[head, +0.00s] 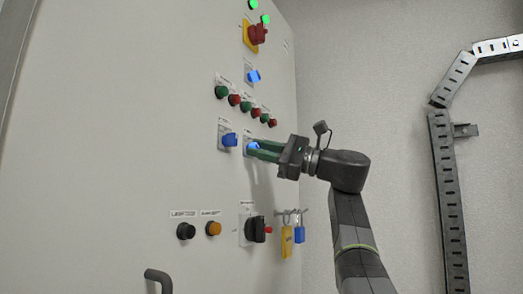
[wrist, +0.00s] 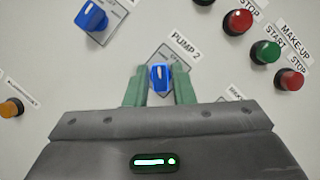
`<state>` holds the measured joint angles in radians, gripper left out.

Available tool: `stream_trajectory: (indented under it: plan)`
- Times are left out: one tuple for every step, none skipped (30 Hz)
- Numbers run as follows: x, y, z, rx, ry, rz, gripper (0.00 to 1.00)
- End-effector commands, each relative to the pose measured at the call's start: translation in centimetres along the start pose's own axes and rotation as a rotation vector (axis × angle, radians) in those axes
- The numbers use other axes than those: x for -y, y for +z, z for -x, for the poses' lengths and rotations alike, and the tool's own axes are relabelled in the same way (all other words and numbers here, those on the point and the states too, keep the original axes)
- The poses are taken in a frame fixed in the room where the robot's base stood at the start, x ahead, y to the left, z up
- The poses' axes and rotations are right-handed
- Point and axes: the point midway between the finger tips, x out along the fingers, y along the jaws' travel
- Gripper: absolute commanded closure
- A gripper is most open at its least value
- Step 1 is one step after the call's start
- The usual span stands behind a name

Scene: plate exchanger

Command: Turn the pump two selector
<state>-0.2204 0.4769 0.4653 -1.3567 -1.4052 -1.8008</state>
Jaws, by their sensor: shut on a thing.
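The pump two selector is a blue knob with a white pointer line (wrist: 160,76), under a label reading PUMP 2 in the wrist view. In the head view it shows as a small blue knob (head: 253,147) on the cabinet front. My gripper (wrist: 160,90) has its green fingers on both sides of the knob and is shut on it. The gripper also shows in the head view (head: 254,150), reaching in from the right.
Another blue selector (head: 229,140) is just left. Red and green buttons (head: 245,106) sit above. A black rotary handle (head: 256,229) and hanging padlocks (head: 299,233) are below. A grey door handle (head: 158,277) sticks out lower left. Metal cable tray (head: 447,190) runs on the right wall.

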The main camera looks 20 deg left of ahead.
Motion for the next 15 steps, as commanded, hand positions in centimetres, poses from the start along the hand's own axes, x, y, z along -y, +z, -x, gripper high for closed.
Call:
stream_trajectory:
  plan:
    - [0.00,0.00,0.00,0.000,0.001,0.002,1.00]
    - [0.00,0.01,0.00,0.000,0.001,0.002,1.00]
    - [-0.01,0.01,0.00,0.000,0.001,0.002,1.00]
    - [-0.01,0.01,0.00,0.000,0.001,0.002,1.00]
    - [-0.01,0.01,0.00,0.000,0.001,0.002,1.00]
    - [-0.01,0.01,0.00,0.000,0.001,0.002,1.00]
    - [-0.01,0.02,0.00,0.000,0.001,0.002,1.00]
    - [-0.01,0.02,0.00,0.000,0.001,0.002,1.00]
    - [-0.01,0.02,-0.01,0.000,0.001,0.001,1.00]
    - [-0.01,0.02,-0.01,0.000,0.001,0.001,0.74]
    - [-0.01,0.03,-0.01,0.001,0.001,0.001,0.68]
    - [-0.01,0.03,-0.01,0.001,0.001,0.001,0.65]
    - [-0.01,0.03,-0.01,0.001,0.001,0.001,0.65]
    - [-0.01,0.03,-0.01,0.001,0.001,0.001,0.65]
    - [-0.01,0.03,-0.01,0.001,0.001,0.001,0.65]
